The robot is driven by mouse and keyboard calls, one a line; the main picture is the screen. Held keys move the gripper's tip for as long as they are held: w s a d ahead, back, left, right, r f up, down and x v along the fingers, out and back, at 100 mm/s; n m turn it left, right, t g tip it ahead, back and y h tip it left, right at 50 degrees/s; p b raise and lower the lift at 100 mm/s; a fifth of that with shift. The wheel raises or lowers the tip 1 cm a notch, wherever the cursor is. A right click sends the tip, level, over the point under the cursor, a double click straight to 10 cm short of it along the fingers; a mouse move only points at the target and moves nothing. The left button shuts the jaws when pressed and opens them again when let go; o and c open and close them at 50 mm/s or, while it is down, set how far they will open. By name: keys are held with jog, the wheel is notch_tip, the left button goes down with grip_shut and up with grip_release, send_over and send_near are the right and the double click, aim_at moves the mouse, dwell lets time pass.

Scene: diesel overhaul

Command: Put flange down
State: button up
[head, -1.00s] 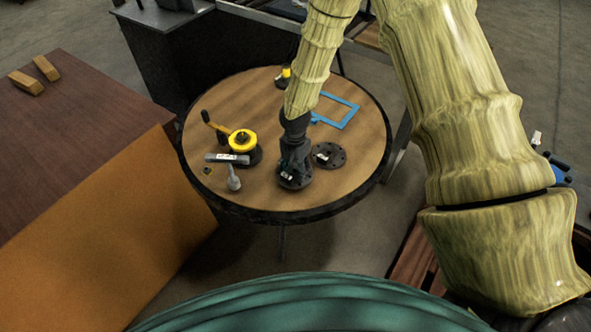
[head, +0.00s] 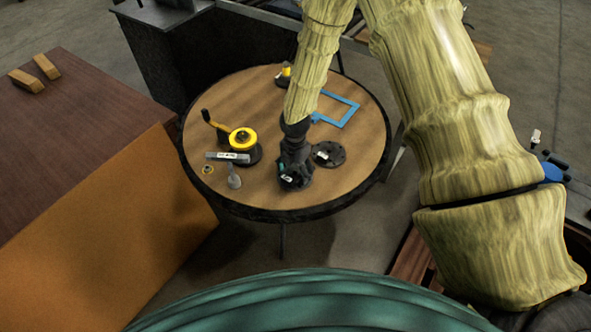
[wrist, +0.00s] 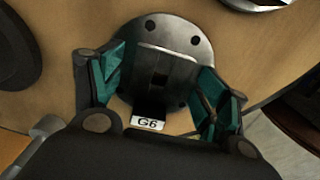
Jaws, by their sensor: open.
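The flange (wrist: 190,45) is a dark grey disc with bolt holes, a raised middle and a white tag reading G6. It lies on the round wooden table (head: 262,95), between the spread fingers of my gripper (wrist: 160,92). In the head view my gripper (head: 293,178) points down over the flange near the table's front and hides most of it. The jaws are open, with teal pads on either side of the raised middle. Whether a pad touches it I cannot tell.
A second dark flange (head: 328,154) lies just right of my gripper. A blue frame (head: 340,110) lies behind. The table's right front is clear.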

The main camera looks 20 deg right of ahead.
notch_tip(320, 180, up, 12)
jog(key=b, duration=0.2)
jog(key=shift+r+b, duration=0.15)
jog(key=shift+b, duration=0.25)
